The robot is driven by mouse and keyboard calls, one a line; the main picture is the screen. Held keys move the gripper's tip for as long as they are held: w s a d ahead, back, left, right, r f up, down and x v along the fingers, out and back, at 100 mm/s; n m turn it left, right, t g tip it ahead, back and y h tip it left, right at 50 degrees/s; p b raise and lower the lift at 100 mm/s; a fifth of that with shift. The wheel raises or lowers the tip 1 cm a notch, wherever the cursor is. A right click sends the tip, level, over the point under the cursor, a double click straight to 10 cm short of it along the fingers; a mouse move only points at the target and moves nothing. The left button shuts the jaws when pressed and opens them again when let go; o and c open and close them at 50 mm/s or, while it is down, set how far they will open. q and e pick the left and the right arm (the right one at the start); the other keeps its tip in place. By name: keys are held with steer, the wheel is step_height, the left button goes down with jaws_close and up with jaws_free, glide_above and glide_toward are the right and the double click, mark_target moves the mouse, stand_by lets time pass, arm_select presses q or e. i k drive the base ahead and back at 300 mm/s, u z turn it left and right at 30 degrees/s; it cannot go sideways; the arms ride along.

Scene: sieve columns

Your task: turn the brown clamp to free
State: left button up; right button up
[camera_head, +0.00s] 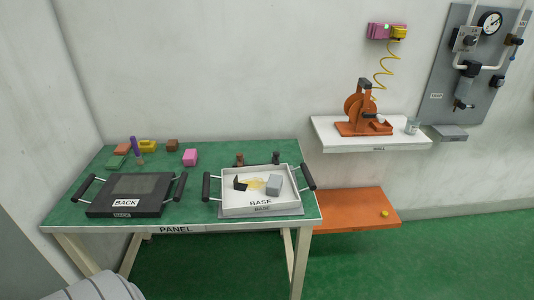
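A small brown clamp (239,160) stands behind the white tray labelled BASE (258,209), at the tray's back left. A dark clamp (276,158) stands at the tray's back right. The brown clamp is too small in view to tell which way it is turned. The white tray has black handles and holds a black piece (240,184), yellow material (256,184) and a grey block (274,185). Neither of my grippers is in view.
A dark tray labelled BACK (125,202) sits at the left of the green table (215,153). Several coloured blocks and a purple upright tool (135,146) lie behind it. A white wall shelf (330,136) holds an orange device (360,115). An orange shelf (355,208) is lower.

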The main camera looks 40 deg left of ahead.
mark_target(239, 156)
steer(key=z, duration=0.15)
steer(key=k, duration=0.2)
steer(key=u, duration=1.8)
steer(key=i, duration=1.05)
steer(key=z, duration=0.7)
